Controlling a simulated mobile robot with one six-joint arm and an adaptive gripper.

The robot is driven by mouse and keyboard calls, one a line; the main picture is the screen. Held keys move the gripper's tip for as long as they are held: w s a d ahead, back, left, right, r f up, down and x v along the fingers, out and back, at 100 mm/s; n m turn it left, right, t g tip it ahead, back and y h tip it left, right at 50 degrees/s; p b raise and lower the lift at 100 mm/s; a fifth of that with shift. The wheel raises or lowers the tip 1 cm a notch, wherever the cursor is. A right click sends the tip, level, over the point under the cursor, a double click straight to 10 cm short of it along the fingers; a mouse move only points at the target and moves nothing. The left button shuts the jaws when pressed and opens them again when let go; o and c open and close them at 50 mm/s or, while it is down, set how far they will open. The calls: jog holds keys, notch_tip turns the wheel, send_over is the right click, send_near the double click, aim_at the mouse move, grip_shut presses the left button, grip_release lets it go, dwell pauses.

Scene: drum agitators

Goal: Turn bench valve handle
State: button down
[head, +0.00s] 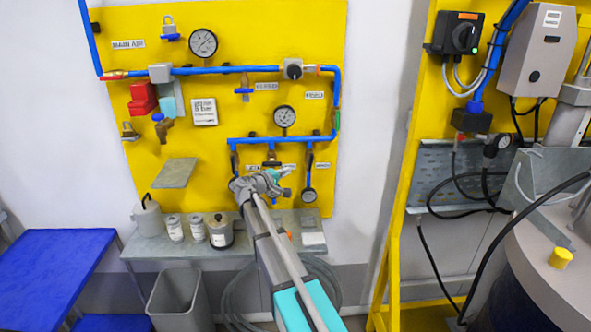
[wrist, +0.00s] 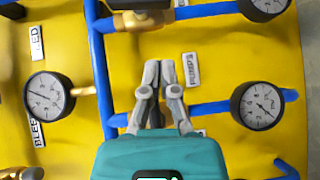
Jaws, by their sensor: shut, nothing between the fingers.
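My gripper (head: 286,173) is in front of the lower right of the yellow panel (head: 225,115), at the lower blue pipework (head: 282,142). In the wrist view its grey fingers (wrist: 165,68) are together and empty. A dark part shows between the finger links, behind them. A brass fitting (wrist: 142,20) with a dark part above it sits on a blue pipe beyond the fingertips. No label reading bench is legible, so I cannot tell which handle is the bench valve's. My gripper and arm hide part of the lower pipework.
Gauges flank my gripper at left (wrist: 48,96) and right (wrist: 257,105) in the wrist view. A grey shelf (head: 175,173) juts from the panel. Below, a bench (head: 150,246) holds several containers. A yellow frame (head: 405,160) stands to the right.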

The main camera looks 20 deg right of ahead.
jog(key=v, duration=0.6)
jog(key=shift+a, duration=0.35)
jog(key=shift+s+r, duration=0.1)
jog(key=shift+s, duration=0.05)
jog(key=c, duration=1.1)
grip_release()
jog(key=shift+o, duration=1.2)
jog(key=shift+s+d, duration=0.1)
jog(key=shift+s, duration=0.15)
jog(key=shift+o, duration=1)
jog(key=s+f+m+g+y, duration=0.2)
jog(key=s+f+y, duration=0.1)
jog(key=s+f, duration=0.3)
jog(key=shift+s+d+g, duration=0.4)
jog(key=shift+s, duration=0.5)
jog(key=s+a+f+m+g+y, duration=0.1)
jog(key=s+a+f+y, duration=0.2)
jog(key=s, duration=0.4)
jog(key=s+a+f+g+y, duration=0.2)
jog(key=s+a+f+y, duration=0.2)
jog(key=s, duration=0.4)
jog(key=s+a+f+m+g+y, duration=0.1)
jog(key=s+a+f+y, duration=0.3)
jog(key=s, duration=0.4)
jog(key=shift+a+m+g+y, duration=0.3)
jog(key=shift+a+g+y, duration=0.25)
jog(key=shift+y, duration=0.15)
